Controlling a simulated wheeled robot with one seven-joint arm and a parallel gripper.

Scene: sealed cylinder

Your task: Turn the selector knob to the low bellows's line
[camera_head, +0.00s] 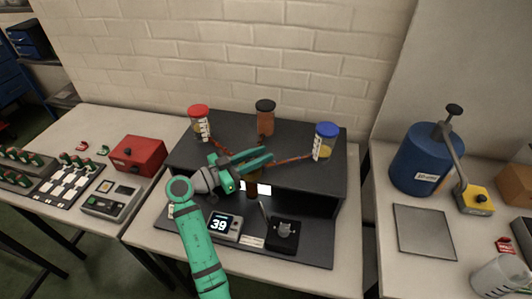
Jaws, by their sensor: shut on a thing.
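Three capped clear cylinders stand along the back of a dark bench unit: one with a red cap (200,122), one amber with a black cap (265,118) and one with a blue cap (325,141). Orange-brown lines run from the red-capped and blue-capped ones toward the middle. My green gripper (265,161) is where these lines meet and is shut. The selector knob is hidden behind it, so its pointing direction cannot be told. A small amber part (252,187) shows just below the gripper. I cannot tell which cylinder is low.
A display box (224,227) reading 39 and a black box with a grey fitting (284,229) sit on the unit's lower front. A red box (138,155) is to the left. A blue tank (418,163) with a lever stands on the right table.

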